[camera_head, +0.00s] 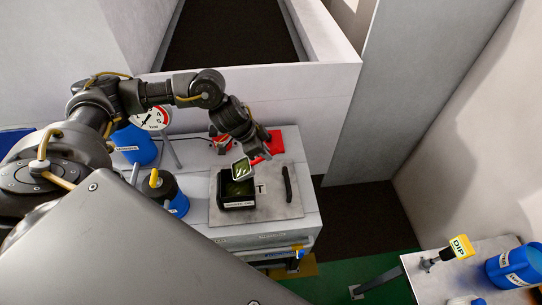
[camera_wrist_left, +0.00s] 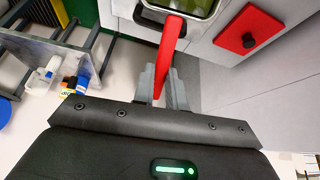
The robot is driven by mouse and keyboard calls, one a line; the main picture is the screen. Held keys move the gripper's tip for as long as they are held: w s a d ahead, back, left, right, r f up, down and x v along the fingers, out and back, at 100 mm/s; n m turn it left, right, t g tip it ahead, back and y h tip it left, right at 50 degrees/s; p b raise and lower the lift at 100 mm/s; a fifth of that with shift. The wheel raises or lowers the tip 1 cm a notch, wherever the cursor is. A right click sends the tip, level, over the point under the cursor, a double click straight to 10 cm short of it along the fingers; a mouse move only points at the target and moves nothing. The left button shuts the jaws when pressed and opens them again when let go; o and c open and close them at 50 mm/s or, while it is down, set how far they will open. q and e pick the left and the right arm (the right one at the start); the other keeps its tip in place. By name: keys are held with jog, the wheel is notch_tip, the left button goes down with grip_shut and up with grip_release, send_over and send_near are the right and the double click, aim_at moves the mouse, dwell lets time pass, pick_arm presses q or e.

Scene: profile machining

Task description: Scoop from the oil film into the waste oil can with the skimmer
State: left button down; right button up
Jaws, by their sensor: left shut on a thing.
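My left gripper (camera_head: 263,153) is shut on the red handle of the skimmer (camera_head: 243,169). The handle runs up between the fingers in the left wrist view (camera_wrist_left: 161,82), and the pale-rimmed skimmer head (camera_wrist_left: 182,5) is cut off by the top edge. In the head view the skimmer head is over the back part of a black open tray (camera_head: 238,204) with dark green oil film (camera_head: 239,188) in it. I cannot tell whether the head touches the oil. A blue can (camera_head: 179,205) with a dark top stands left of the tray; its label is unreadable. My right gripper is not in view.
A blue bucket (camera_head: 138,148) and a dial gauge (camera_head: 151,117) stand behind on the left. A red block (camera_head: 274,141) is at the back of the grey machine top. On the right, a separate table holds a yellow DIP sign (camera_head: 461,247) and blue containers (camera_head: 515,265).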

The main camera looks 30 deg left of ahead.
pick_arm(q)
jog(key=shift+d+b, duration=0.1)
jog(key=shift+b, duration=0.2)
jog(key=shift+r+h+b, duration=0.25)
jog(key=shift+h+b, duration=0.05)
jog(key=shift+s+r+t, duration=0.1)
jog(key=shift+r+t, duration=0.15)
jog(key=shift+t, duration=0.15)
jog(key=shift+s+r, duration=0.1)
jog(key=shift+r, duration=0.15)
jog(key=shift+a, duration=0.2)
